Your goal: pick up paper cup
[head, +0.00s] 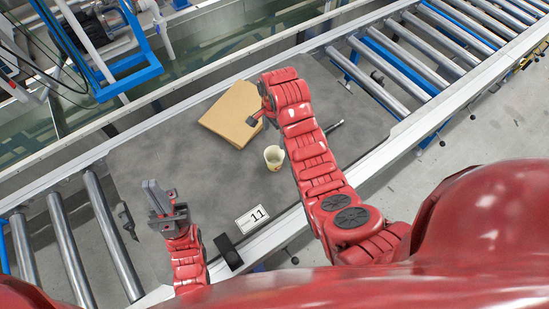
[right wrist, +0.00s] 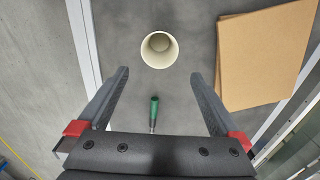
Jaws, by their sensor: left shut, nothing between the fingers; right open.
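A pale cream paper cup (head: 274,155) stands upright on the grey work surface, just left of my right forearm in the head view. In the right wrist view the cup (right wrist: 159,50) shows from above, its open mouth toward the camera. It lies beyond the fingertips, centred between them. My right gripper (right wrist: 159,74) is open and empty; in the head view my right gripper (head: 257,117) is partly hidden by its own wrist. My left gripper (head: 152,187) is shut and empty over the left part of the surface, well away from the cup.
Flat brown cardboard (head: 232,113) lies behind the cup. A green-handled tool (right wrist: 153,110) lies near it. A number 11 sign (head: 252,218), a black block (head: 228,252) and a dark tool (head: 127,220) are toward the front and left. Roller conveyors (head: 400,70) flank the surface.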

